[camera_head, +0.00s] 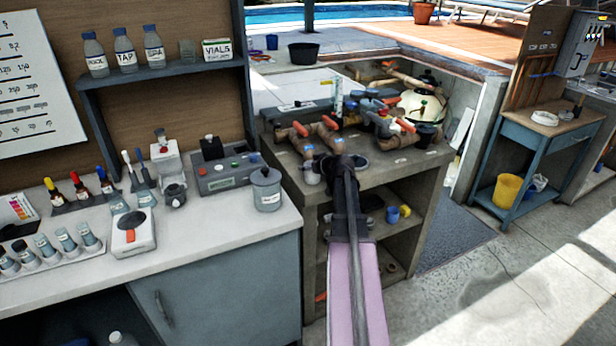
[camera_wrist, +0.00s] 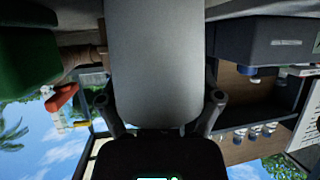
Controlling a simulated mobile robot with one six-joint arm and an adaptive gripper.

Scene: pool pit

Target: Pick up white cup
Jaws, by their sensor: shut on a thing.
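The white cup (camera_wrist: 155,65) fills the middle of the wrist view, close to the camera, and looks pale grey in shade. My gripper (camera_wrist: 161,98) has one finger on each side of the cup and is shut on it. In the head view my gripper (camera_head: 334,166) is at the front of the pipework bench, mostly hidden behind my own arm. A small pale shape (camera_head: 312,176) beside it may be part of the cup. Whether the cup touches the bench top cannot be told.
The pipe bench (camera_head: 405,172) carries pipes and valves with orange handles (camera_head: 301,129) close behind my gripper. The lab counter (camera_head: 215,222) at left holds a grey lidded canister (camera_head: 267,188) and several instruments. Open paving (camera_head: 530,260) lies at right.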

